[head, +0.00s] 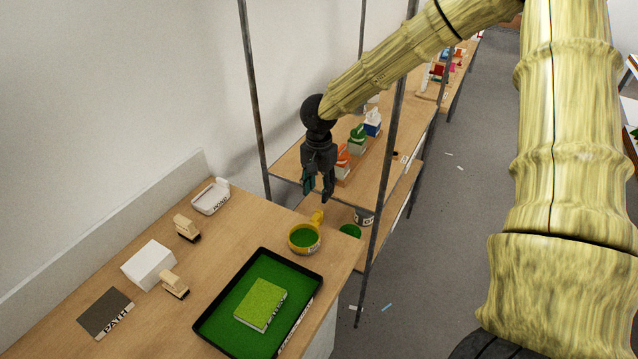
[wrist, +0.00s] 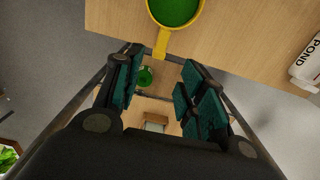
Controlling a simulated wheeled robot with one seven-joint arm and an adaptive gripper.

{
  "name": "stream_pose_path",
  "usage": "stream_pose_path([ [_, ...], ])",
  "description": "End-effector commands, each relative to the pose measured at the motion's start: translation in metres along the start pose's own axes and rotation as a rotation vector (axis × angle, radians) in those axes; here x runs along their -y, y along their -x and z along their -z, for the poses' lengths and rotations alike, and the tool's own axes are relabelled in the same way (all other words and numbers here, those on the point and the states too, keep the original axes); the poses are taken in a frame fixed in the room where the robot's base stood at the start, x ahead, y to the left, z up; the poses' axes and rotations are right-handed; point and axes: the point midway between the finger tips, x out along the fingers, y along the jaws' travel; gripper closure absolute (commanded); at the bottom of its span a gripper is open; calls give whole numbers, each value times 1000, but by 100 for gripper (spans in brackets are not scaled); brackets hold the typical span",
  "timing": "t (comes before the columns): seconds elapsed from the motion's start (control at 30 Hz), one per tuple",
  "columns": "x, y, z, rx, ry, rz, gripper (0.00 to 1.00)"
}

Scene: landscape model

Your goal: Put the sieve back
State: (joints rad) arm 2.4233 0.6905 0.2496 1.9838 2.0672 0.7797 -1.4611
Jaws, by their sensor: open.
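The sieve (head: 304,250) is a round yellow piece with a green inside and a short yellow handle. In the head view it rests on the wooden worktop near its right corner, beside the black tray, handle toward the back right. In the wrist view the sieve (wrist: 161,43) is at the top edge, partly cut off, with its handle pointing down toward my fingers. My gripper (head: 318,192) hangs fingers-down above and behind the sieve, apart from it. In the wrist view my gripper (wrist: 165,85) is open with nothing between the teal finger pads.
A black tray (head: 203,325) with a green floor holds a green block (head: 261,304). A white POND container (head: 211,196), a white box (head: 148,265), stamp-like wooden pieces (head: 187,227) and a PATH card (head: 106,313) lie on the worktop. A metal-post shelf (head: 372,240) stands close behind.

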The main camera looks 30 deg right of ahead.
Motion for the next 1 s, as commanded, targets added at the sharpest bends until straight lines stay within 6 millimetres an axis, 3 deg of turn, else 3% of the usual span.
stream_pose_path([
  [0.3, 0, 23, 0, 0, 0, 0, 60],
  [1.0, 0, 25, 0, 0, 0, -1, 60],
])
